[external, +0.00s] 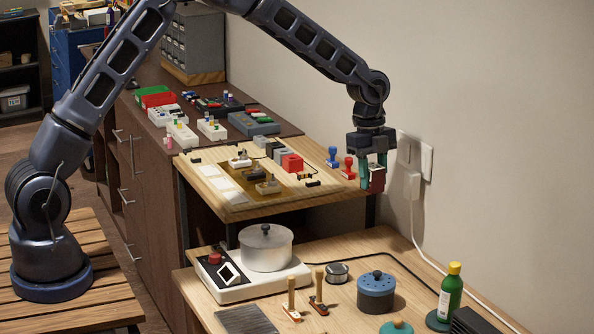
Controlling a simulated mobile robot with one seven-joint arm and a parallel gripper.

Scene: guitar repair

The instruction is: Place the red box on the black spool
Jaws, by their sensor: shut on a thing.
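My gripper (372,176) hangs down at the right, in front of the wall, past the right edge of the upper wooden board. It is shut on a small dark red box (377,182), held in the air between the greenish fingers; the fingers hide part of it. A small black and silver round thing (337,273), which looks like the black spool, lies on the lower wooden table. The red box is well above it and to its right in the picture, apart from it.
The lower table (200,291) holds a hot plate with a metal pot (266,247), two wooden-handled tools (318,297), a blue lidded pot (376,291) and a green bottle (450,292). Another red block (292,163) and red and blue stamps (348,168) stand on the upper board.

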